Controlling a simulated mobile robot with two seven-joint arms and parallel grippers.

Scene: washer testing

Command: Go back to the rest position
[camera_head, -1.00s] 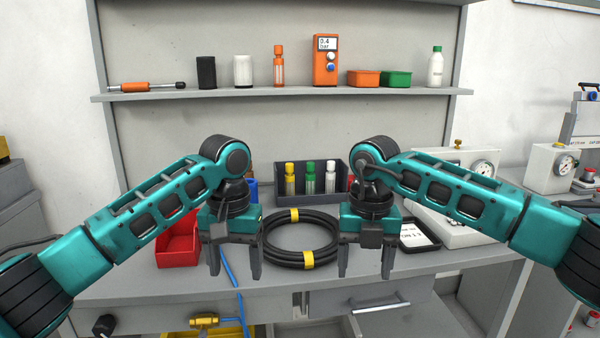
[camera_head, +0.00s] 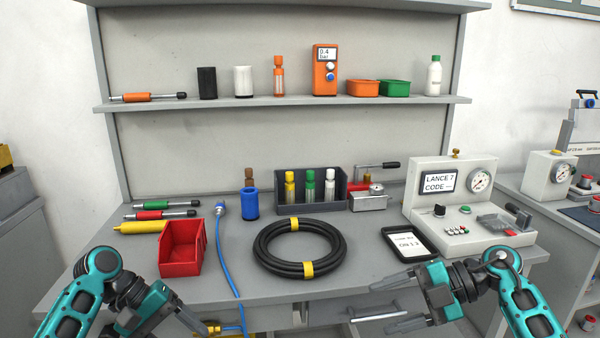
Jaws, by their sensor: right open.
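My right gripper (camera_head: 384,298) is at the lower right, over the front edge of the bench. Its fingers point left and stand apart with nothing between them. My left gripper (camera_head: 192,322) is at the lower left, low near the bench's front edge. Its fingers point down and to the right, partly cut off by the frame's bottom, and their gap does not show clearly. Both arms are folded low at the sides, apart from the objects on the bench.
A black hose coil (camera_head: 262,262) lies mid-bench. A red bin (camera_head: 180,268), blue tube (camera_head: 231,272), black tablet (camera_head: 432,254) and test unit (camera_head: 408,205) stand around it. The shelf (camera_head: 300,101) holds several items.

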